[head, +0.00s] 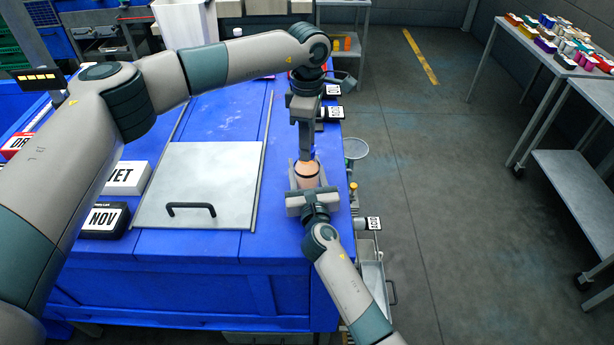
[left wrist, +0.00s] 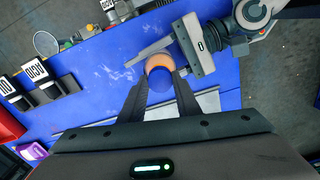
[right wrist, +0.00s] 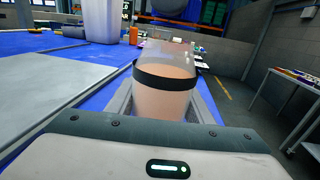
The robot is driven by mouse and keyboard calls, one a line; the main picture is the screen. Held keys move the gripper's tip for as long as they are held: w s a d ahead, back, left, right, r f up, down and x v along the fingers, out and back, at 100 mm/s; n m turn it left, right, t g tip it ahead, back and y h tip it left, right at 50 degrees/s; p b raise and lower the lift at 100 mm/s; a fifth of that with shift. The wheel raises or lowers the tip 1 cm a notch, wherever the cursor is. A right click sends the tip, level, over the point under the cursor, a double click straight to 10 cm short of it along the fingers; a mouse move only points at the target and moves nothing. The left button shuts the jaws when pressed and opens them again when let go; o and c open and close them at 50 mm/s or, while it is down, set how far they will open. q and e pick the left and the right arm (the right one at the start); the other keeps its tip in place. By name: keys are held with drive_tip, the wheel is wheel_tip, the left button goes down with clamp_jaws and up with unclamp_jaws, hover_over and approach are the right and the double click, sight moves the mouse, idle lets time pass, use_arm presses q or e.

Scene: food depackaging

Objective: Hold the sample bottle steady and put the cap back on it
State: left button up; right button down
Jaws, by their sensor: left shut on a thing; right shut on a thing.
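The sample bottle (head: 307,175) stands upright near the right edge of the blue table. It is peach-coloured with a dark band, and it fills the middle of the right wrist view (right wrist: 165,95). My right gripper (head: 310,190) is shut on its lower part from the near side. My left gripper (head: 305,158) points straight down over the bottle top. In the left wrist view its fingers are shut on a round blue cap (left wrist: 160,84), with the peach bottle (left wrist: 159,62) just beyond. Whether cap and bottle touch is hidden.
A grey metal plate with a black handle (head: 190,209) lies left of the bottle. Labelled blocks, including a NOV block (head: 105,219), stand at the left. A round metal dish (head: 355,148) is off the table's right edge. A rack table (head: 545,60) stands far right.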

use_arm(q)
drive_tip(key=m, duration=1.3)
drive_tip(key=o, duration=1.3)
drive_tip(key=shift+c, duration=0.2)
wheel_tip(320, 180, up, 12)
use_arm(e)
drive_tip(key=c, duration=0.8)
unclamp_jaws()
